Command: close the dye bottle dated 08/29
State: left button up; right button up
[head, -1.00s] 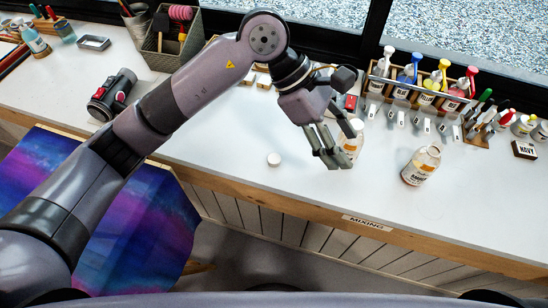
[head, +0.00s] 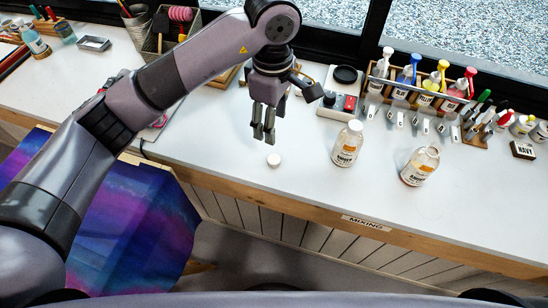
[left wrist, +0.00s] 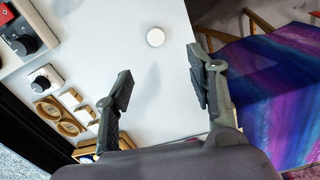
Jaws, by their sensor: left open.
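Two dye bottles with white and orange labels stand upright on the white worktop. The left bottle (head: 346,147) has a white cap on top. The right bottle (head: 420,167) shows an uncapped neck. The dates on their labels are too small to read. A loose white cap (head: 274,160) lies on the worktop left of both bottles; it also shows in the left wrist view (left wrist: 155,37). My left gripper (head: 265,135) is open and empty, pointing down above the worktop just behind the loose cap. My right gripper is not in view.
A rack (head: 418,92) of colored pump bottles stands at the back right, with markers and a NAVY block (head: 523,150) beside it. A device with a black round plate (head: 345,75) is behind the bottles. The worktop's wooden front edge (head: 300,205) is near the cap.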

pick_arm(q)
jog(key=p, duration=0.2)
send_over(273, 159)
jog(key=f, duration=0.9)
jog(key=shift+s+f, duration=0.35)
jog(key=shift+f, duration=0.05)
jog(key=shift+f+p, duration=0.4)
jog(key=shift+p, duration=0.2)
jog(key=f, duration=0.2)
jog(key=f+p, duration=0.1)
jog(key=shift+w+f, duration=0.35)
jog(key=shift+f, duration=0.35)
jog(key=shift+c, duration=0.6)
jog(key=c, duration=0.6)
